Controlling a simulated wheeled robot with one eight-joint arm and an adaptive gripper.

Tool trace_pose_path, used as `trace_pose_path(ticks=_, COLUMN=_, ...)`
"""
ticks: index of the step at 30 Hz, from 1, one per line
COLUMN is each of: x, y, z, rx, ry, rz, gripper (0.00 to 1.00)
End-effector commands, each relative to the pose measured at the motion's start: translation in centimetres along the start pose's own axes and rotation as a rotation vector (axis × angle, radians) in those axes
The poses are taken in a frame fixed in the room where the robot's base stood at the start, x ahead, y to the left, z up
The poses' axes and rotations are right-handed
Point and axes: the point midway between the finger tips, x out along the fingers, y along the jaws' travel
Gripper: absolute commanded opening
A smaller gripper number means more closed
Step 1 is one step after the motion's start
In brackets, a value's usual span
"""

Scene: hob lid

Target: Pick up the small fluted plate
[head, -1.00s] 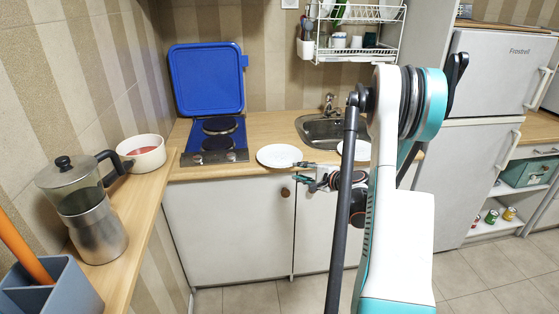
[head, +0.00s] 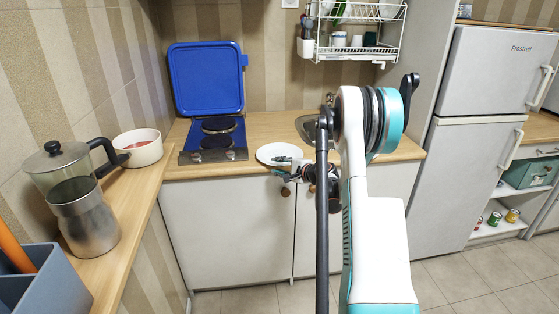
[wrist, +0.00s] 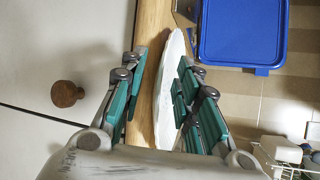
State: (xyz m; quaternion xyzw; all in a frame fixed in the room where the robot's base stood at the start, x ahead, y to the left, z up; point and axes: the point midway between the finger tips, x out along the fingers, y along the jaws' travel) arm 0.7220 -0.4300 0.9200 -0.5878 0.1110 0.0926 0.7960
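A white plate (head: 278,152) lies on the wooden worktop, at its front edge, right of the hob. In the head view I cannot make out fluting on it. My gripper (head: 286,165) is at the plate's front right rim. In the wrist view the plate (wrist: 166,100) shows nearly edge-on between the two green-padded fingers of my gripper (wrist: 160,66). The fingers are apart, one on each side of the rim. A gap shows at the left finger; the right finger is close to the plate, and I cannot tell whether it touches.
The hob (head: 215,140) with its raised blue lid (head: 206,78) is left of the plate. The sink (head: 306,127) is partly hidden behind my arm. A cabinet knob (wrist: 67,94) is below the worktop. A coffee pot (head: 85,215) and a bowl (head: 140,148) stand on the left ledge.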

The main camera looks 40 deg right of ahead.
Motion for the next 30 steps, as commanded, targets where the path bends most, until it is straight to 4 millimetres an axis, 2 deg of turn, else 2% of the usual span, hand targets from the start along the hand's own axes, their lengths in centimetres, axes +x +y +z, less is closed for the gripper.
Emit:
trace_pose_path(ticks=7, x=0.3, y=-0.1, z=0.0, rx=0.000, ry=0.001, rz=0.000, gripper=0.29)
trace_pose_path(ticks=11, x=0.3, y=-0.1, z=0.0, rx=0.000, ry=0.000, rz=0.000, gripper=0.00)
trace_pose_path(ticks=24, x=0.3, y=-0.2, z=0.1, rx=0.000, ry=0.000, rz=-0.001, gripper=0.00)
trace_pose_path(ticks=30, x=-0.1, y=-1.4, z=0.4, rx=0.001, ry=0.000, rz=-0.001, gripper=0.00)
